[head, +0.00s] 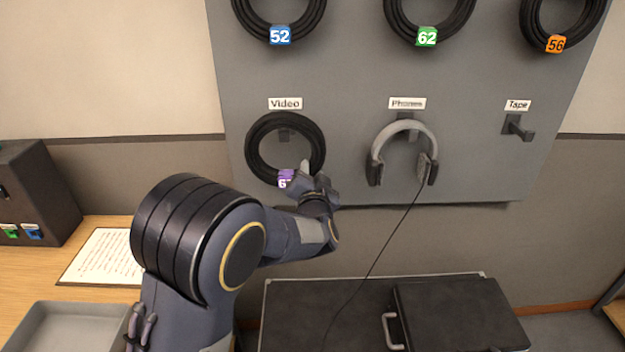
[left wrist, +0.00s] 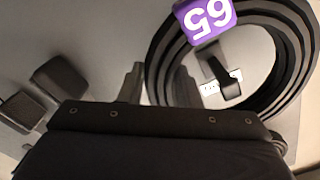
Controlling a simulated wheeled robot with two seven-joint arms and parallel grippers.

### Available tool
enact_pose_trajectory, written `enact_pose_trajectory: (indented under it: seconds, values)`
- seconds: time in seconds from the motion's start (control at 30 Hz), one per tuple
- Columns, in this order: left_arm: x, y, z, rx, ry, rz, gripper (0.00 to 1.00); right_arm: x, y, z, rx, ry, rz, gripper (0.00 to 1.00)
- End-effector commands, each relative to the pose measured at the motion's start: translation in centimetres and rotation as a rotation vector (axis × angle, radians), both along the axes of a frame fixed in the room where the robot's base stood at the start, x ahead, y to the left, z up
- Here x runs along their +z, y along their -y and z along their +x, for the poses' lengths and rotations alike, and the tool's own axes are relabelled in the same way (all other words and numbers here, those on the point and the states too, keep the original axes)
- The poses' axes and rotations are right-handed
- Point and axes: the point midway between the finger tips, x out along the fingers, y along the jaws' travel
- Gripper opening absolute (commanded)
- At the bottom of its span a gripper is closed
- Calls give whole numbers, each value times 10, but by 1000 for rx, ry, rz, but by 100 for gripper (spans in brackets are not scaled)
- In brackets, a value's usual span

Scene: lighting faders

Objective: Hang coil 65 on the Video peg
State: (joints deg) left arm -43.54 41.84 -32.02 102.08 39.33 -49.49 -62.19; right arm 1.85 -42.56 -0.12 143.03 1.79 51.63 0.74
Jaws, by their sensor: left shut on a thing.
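Coil 65, a black cable ring (head: 254,150) with a purple tag (head: 285,178), is up against the grey board under the Video label (head: 285,104). The Video peg (head: 285,134) shows inside the ring, just below its upper inner edge. I cannot tell whether the ring rests on it. My left gripper (head: 306,172) is shut on the coil's lower right side, beside the tag. In the left wrist view the coil (left wrist: 291,50), its upside-down 65 tag (left wrist: 205,18) and the peg (left wrist: 220,72) within the ring show. My right gripper is not in view.
Grey headphones (head: 404,135) hang on the Phones peg to the right, their cord trailing down. The Tape peg (head: 517,126) is bare. Coils 52 (head: 280,36), 62 (head: 428,37) and 56 (head: 556,44) hang above. A black case (head: 330,300) stands below.

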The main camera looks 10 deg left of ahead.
Motion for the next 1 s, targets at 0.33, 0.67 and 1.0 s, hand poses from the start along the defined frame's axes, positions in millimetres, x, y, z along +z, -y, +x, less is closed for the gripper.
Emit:
enact_pose_trajectory:
  seconds: [0.33,0.67,1.0]
  values:
    - [1,-6,27,1,4,2,0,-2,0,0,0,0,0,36]
    - [0,-11,52,0,5,2,0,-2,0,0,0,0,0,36]
    - [-18,-11,54,1,4,2,0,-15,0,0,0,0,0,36]
